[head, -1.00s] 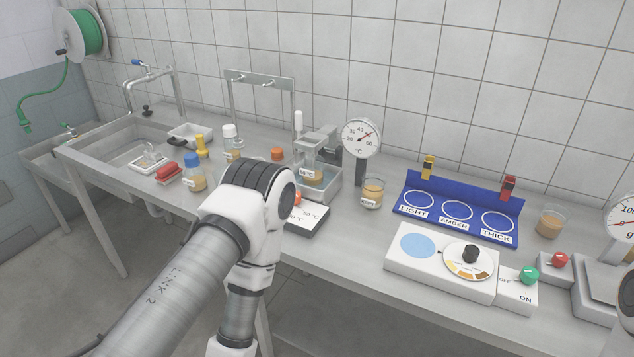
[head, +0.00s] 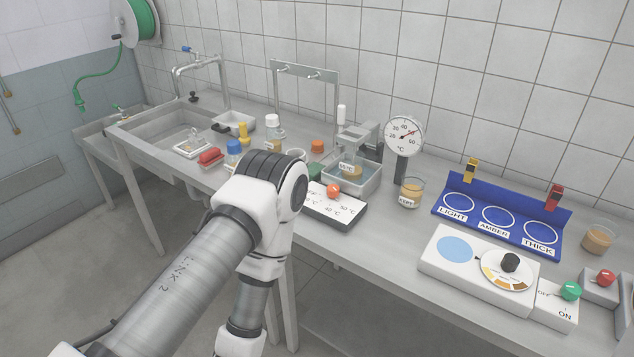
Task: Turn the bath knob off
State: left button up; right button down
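The bath knob is a red-orange knob (head: 333,190) on a flat white control box (head: 345,214) at the bench's front edge. The box carries temperature labels, some partly unreadable. Just behind it is the water bath (head: 368,184), a clear-walled metal tank with a labelled beaker (head: 350,168) in it. The round thermometer dial (head: 404,136) stands to its right, its needle on the upper right of the scale. My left arm comes in from the lower left, with its elbow just left of the control box. Neither gripper shows.
A jar of amber liquid (head: 410,192) stands right of the bath. A blue-capped bottle (head: 234,152) and red item (head: 210,156) lie beyond my arm, near the sink (head: 165,140).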

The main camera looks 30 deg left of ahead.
aim_at(333, 189)
jog(key=u, duration=0.7)
